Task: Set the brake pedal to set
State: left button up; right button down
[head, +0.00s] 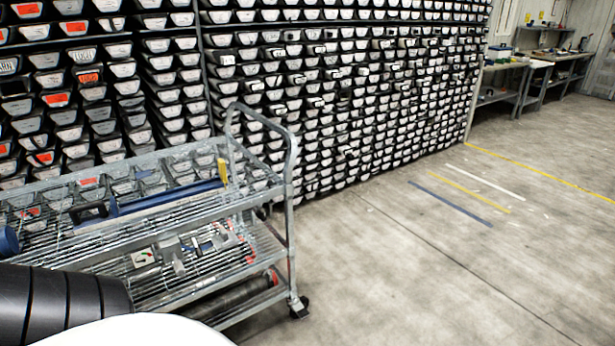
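A grey metal wire-shelf cart (291,220) stands at the left with a tall looped handle at its right end. A dark caster (299,307) shows under its near right corner. I cannot make out a brake pedal on or around this caster, nor its setting; the other casters are hidden or out of frame. Neither of my grippers is in view. A black ribbed part and a white curved part at the bottom left look like my own body.
A blue bar (165,198) with a yellow end lies on the cart's top shelf; tools and a dark cylinder (235,300) are lower. A wall of stacked trays (350,90) stands behind. Open floor (420,270) lies right; workbenches (510,75) stand far right.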

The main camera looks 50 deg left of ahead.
aim_at(301, 310)
jog(key=u, duration=1)
jog(key=i, duration=1.2)
jog(key=u, duration=1.65)
jog(key=i, duration=0.85)
jog(key=u, duration=0.1)
